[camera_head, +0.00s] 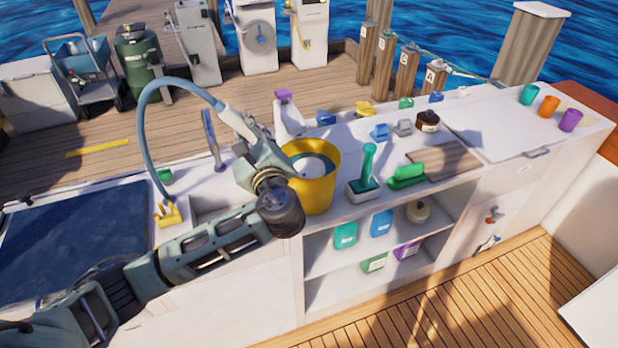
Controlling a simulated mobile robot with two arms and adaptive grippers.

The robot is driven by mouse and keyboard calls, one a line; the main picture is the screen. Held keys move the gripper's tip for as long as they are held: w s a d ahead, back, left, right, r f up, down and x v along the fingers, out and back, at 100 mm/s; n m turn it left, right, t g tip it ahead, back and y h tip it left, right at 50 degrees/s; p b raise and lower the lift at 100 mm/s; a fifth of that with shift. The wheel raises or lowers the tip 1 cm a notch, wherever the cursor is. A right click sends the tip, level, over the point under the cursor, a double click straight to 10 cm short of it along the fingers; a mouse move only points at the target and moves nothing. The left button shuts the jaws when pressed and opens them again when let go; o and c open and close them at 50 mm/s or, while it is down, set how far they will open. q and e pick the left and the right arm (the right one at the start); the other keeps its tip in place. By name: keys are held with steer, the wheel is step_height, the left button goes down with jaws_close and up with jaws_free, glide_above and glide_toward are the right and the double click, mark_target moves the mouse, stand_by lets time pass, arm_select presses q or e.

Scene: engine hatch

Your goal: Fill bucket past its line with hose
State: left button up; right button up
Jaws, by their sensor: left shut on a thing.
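A yellow bucket (325,192) stands upright on the white counter, with a pale, greyish content visible inside its rim. No fill line can be made out on it. A grey-blue hose (150,95) rises from beside the yellow fitting on the counter and arcs over to a white nozzle (236,121). My left gripper (264,146) is shut on the hose nozzle, just left of the bucket's rim. The gripper and wrist hide the nozzle's tip and part of the bucket's left side; I cannot tell whether water flows. My right gripper is not in view.
A yellow fitting (168,214) sits by the sink, near a thin grey tap (212,140). Right of the bucket stand a green brush in a holder (365,185) and a green scrub brush (407,176). Coloured cups (549,106) stand far right. Shelves below hold several containers.

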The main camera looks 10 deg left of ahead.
arm_select(q)
steer(key=s+a+r+p, duration=0.1)
steer(key=s+a+p, duration=0.2)
steer(key=s, duration=0.4)
steer(key=s+a+r+p, duration=0.1)
steer(key=s+a+p, duration=0.3)
steer(key=s, duration=0.4)
steer(key=shift+a+r, duration=0.25)
steer(key=shift+r, duration=0.15)
